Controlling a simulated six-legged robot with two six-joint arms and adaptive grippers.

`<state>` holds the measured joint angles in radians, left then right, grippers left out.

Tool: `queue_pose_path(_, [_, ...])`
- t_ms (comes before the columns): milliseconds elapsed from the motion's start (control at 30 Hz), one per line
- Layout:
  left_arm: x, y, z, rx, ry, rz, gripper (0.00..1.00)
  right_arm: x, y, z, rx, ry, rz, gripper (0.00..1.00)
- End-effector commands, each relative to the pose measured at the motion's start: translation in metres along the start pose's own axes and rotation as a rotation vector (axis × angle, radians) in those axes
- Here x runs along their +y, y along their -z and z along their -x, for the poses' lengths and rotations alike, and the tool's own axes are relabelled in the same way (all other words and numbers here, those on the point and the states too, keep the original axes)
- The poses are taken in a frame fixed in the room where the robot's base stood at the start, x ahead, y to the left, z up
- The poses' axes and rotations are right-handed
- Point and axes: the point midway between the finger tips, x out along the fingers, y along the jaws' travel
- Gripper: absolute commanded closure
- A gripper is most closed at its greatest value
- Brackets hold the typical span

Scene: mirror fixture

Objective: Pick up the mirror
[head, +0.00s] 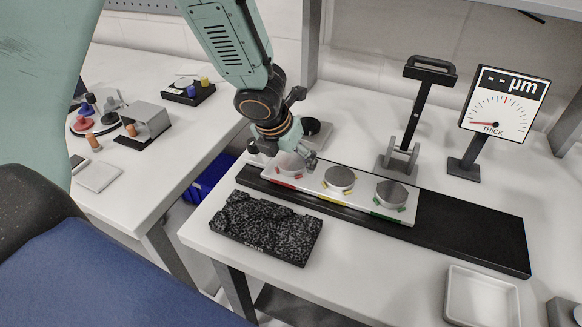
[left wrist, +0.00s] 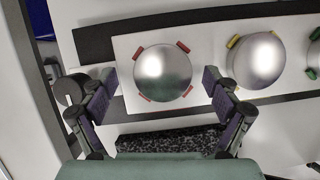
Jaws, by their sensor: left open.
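Three round silvery mirrors sit in a row on a white plate (head: 361,203). The one with red tabs (head: 288,167) is at the left and partly hidden by my gripper. The yellow-tabbed mirror (head: 340,179) is in the middle and the green-tabbed mirror (head: 391,194) at the right. My left gripper (head: 284,156) is open and empty over the red-tabbed mirror. In the left wrist view, the red-tabbed mirror (left wrist: 163,72) shows between the two spread fingers (left wrist: 160,80), with a gap on each side. My right gripper is not in view.
The white plate rests on a long black base (head: 470,232). A speckled dark block (head: 266,228) lies in front. A black-handled stand (head: 400,158) and a µm dial (head: 497,105) stand behind. A white tray (head: 482,273) sits at front right. A dark round holder (head: 314,131) is behind my gripper.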

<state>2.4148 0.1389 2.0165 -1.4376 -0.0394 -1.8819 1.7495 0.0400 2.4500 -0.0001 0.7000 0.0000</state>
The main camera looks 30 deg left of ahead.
Motion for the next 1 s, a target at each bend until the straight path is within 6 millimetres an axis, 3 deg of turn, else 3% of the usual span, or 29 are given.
queue_pose_path(100, [-0.0004, -0.0016, 0.0012, -0.001, 0.000, -0.001, 0.13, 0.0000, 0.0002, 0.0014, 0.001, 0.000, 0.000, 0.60])
queue_pose_path(833, [-0.0002, -0.0012, 0.0014, 0.000, 0.000, 0.000, 0.74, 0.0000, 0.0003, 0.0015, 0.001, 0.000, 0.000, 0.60])
queue_pose_path(1000, [-0.0002, -0.0015, 0.0016, -0.001, 0.000, 0.000, 0.75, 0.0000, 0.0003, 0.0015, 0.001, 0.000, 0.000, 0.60])
